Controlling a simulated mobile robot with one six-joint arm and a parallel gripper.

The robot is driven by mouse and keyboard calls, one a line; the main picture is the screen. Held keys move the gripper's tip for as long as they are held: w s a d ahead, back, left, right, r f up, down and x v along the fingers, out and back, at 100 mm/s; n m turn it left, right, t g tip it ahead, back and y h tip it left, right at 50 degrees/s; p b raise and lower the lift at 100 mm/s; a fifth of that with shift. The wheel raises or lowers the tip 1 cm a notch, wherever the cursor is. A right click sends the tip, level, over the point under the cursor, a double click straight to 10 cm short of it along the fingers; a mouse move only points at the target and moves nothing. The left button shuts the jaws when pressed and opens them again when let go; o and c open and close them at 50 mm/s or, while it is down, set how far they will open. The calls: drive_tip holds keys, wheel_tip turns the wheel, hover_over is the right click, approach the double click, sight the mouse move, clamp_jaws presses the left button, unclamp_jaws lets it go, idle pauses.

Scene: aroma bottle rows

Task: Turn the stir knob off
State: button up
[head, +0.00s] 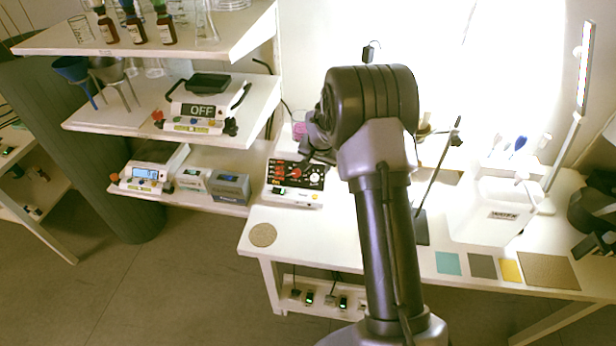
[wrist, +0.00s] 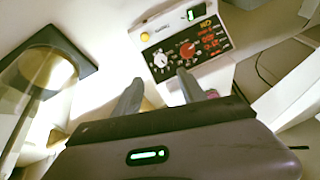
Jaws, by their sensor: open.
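The hotplate stirrer's control panel (head: 296,181) is black with red markings, on the white bench below my gripper (head: 318,148) in the head view. In the wrist view the panel (wrist: 184,50) shows upside down beyond my fingertips, with a white knob (wrist: 160,60) and a red knob (wrist: 187,50). I cannot read which one is the stir knob. My gripper (wrist: 158,88) is open and empty. Its two fingers point toward the panel, and they look apart from the knobs. My arm hides part of the stirrer's right side in the head view.
A shelf on the left holds a balance reading OFF (head: 200,111), another device with a blue display (head: 146,173) and a grey box (head: 230,186). A stand (head: 422,226) and a white box (head: 490,215) are right of my arm. The bench front has free room.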

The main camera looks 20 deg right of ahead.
sight(314, 178)
drive_tip(key=b+x, duration=0.2)
drive_tip(key=x, duration=1)
drive_tip(key=shift+s+a, duration=0.1)
drive_tip(key=shift+c, duration=0.2)
clamp_jaws()
